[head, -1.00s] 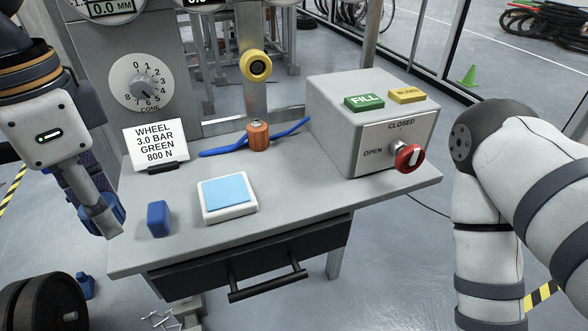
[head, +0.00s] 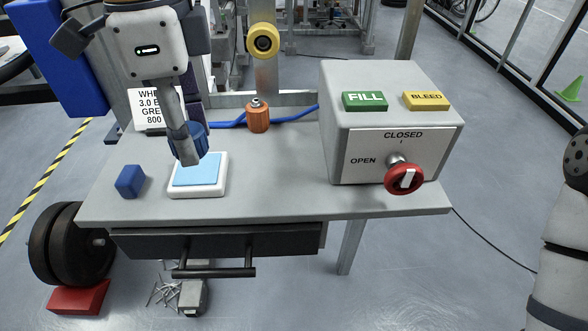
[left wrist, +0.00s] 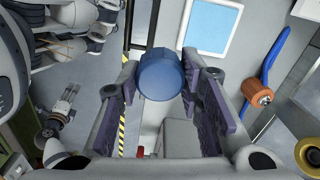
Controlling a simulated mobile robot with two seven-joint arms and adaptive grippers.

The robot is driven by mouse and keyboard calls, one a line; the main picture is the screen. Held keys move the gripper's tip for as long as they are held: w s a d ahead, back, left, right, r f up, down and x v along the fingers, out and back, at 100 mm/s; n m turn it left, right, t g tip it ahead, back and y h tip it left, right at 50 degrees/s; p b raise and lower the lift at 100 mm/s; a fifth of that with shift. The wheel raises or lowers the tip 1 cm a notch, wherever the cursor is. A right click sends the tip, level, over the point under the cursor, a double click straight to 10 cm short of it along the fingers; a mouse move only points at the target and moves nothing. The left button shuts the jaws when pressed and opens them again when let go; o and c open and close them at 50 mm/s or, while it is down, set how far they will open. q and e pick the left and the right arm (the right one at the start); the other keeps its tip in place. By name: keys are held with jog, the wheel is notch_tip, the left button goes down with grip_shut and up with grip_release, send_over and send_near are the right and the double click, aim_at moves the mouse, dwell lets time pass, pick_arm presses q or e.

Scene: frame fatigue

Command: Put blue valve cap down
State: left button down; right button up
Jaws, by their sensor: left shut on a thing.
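My left gripper (head: 187,150) is shut on the blue valve cap (head: 193,137), a dark blue round piece partly hidden by a finger in the head view. In the left wrist view the cap (left wrist: 162,74) sits between the two fingertips, and the gripper (left wrist: 163,85) grips its sides. In the head view the cap appears at the back edge of a white tray with a light blue pad (head: 196,172). I cannot tell whether it touches the tray. My right gripper is out of view; only part of that arm shows at the right edge.
A small blue block (head: 130,182) lies left of the tray on the grey bench (head: 270,190). An orange cylinder (head: 258,117) and blue hose stand behind. A grey control box (head: 345,140) with a red knob (head: 404,179) fills the right side. The bench between tray and box is clear.

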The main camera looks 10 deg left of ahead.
pick_arm(q)
jog(key=w+d+f, duration=0.3)
jog(key=w+d, duration=0.2)
send_over(282, 179)
jog(key=f, duration=0.5)
jog(key=shift+s+a+f+b, duration=0.25)
jog(key=shift+a+f+b, duration=0.05)
jog(key=shift+f+b, duration=0.1)
jog(key=shift+w+d+f, duration=0.15)
jog(key=shift+f, duration=0.75)
jog(key=shift+w+d+f, duration=0.1)
jog(key=shift+w+f, duration=0.05)
jog(key=shift+f, duration=0.75)
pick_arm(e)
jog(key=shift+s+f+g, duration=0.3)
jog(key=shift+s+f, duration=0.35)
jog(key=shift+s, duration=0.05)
pick_arm(q)
jog(key=shift+f, duration=0.15)
jog(key=c, duration=1.1)
grip_release()
notch_tip(282, 179, up, 12)
jog(key=shift+r, duration=0.2)
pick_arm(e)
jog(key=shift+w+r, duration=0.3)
